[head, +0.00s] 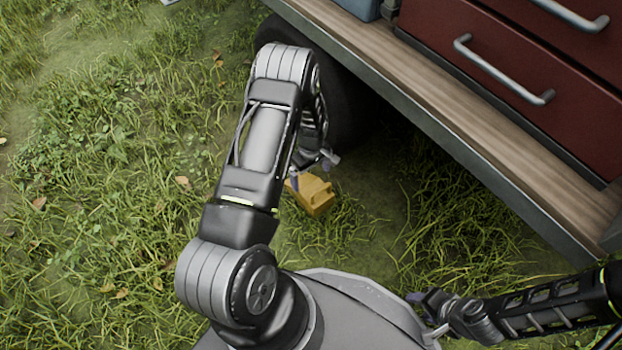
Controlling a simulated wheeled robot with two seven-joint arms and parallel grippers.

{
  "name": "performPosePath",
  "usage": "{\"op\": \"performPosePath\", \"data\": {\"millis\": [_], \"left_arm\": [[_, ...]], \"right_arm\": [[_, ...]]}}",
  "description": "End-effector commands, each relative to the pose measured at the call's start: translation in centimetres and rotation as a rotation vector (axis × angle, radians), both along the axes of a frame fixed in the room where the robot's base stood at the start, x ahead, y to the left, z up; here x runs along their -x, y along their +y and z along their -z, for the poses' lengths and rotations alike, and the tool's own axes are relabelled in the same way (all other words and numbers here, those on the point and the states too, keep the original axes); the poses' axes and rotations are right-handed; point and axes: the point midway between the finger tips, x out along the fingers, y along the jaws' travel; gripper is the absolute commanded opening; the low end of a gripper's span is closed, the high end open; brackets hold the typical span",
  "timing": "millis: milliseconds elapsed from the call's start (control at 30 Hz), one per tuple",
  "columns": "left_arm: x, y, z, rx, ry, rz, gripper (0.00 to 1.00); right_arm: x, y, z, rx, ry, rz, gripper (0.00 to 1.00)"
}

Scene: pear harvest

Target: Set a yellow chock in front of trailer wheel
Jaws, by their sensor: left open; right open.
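The yellow chock (314,197) lies on the grass just in front of the dark trailer wheel (350,105), with a small strip of ground seen between them. My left gripper (312,170) is open at the chock's upper left side, its fingers partly hidden behind my own arm. I cannot tell whether a finger touches the chock. My arm also covers part of the wheel. My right gripper (428,308) is open and empty at the lower right, low beside my base and well away from the chock.
The trailer's wooden deck edge (480,135) runs diagonally above the wheel. Red drawers (500,75) with metal handles stand on it, and a blue-grey box (358,8) sits at the top. Open grass (100,150) with scattered leaves fills the left side.

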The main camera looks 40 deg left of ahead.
Motion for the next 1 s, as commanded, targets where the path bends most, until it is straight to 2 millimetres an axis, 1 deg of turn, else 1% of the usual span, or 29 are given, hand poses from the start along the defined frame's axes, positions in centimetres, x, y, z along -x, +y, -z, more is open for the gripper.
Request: {"op": "performPosePath", "data": {"millis": [33, 100, 200, 300, 1000], "left_arm": [[0.0, 0.0, -1.7, -0.001, -0.001, -0.001, 1.00], [0.0, 0.0, -2.9, -0.001, -0.001, 0.000, 1.00], [0.0, 0.0, -4.2, 0.000, 0.000, 0.000, 1.00], [0.0, 0.0, -5.0, 0.000, 0.000, -0.001, 1.00], [0.0, 0.0, -5.1, 0.000, 0.001, -0.001, 1.00]], "right_arm": [[0.1, 0.0, -1.1, 0.000, 0.002, -0.001, 0.47], [0.1, -0.1, -1.6, -0.001, 0.005, -0.002, 0.47], [0.2, -0.1, -2.2, -0.001, 0.007, -0.004, 0.47], [0.3, -0.1, -2.4, -0.002, 0.009, -0.004, 0.47], [0.3, -0.1, -2.4, -0.002, 0.010, -0.005, 0.47]]}}
